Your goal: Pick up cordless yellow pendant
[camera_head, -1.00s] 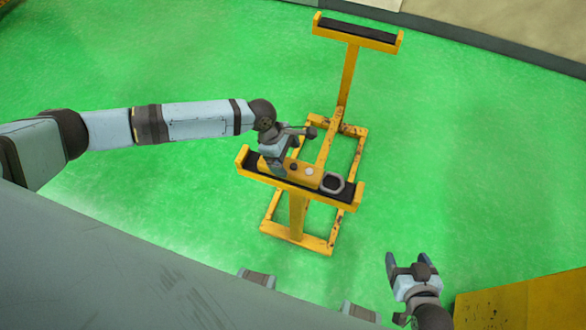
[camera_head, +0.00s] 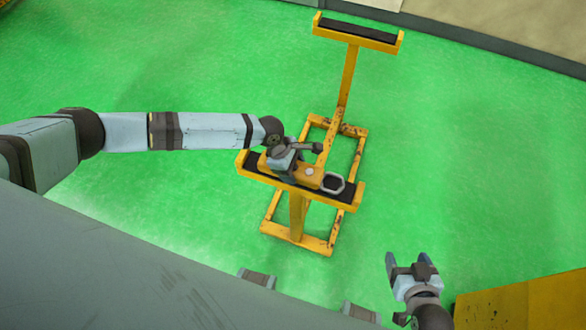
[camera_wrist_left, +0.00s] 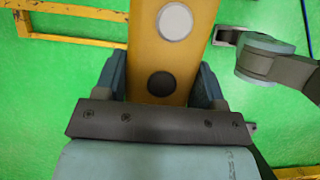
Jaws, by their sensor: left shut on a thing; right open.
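The yellow pendant (camera_head: 309,174) lies along the black top pad of the near yellow stand. It has a white round button and a dark round one, and a grey ring at its right end. My left gripper (camera_head: 285,168) is shut on its left part. In the left wrist view the pendant (camera_wrist_left: 171,55) runs between the two fingers of the left gripper (camera_wrist_left: 163,85), one on each side. Whether it is clear of the pad cannot be told. My right gripper (camera_head: 408,264) is open and empty at the lower right, over the floor.
The yellow stand (camera_head: 297,222) has a near crossbar with upturned ends and a floor frame. A taller post with another padded crossbar (camera_head: 357,33) rises at the back. A yellow surface (camera_head: 530,308) is at the lower right. Green floor around is clear.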

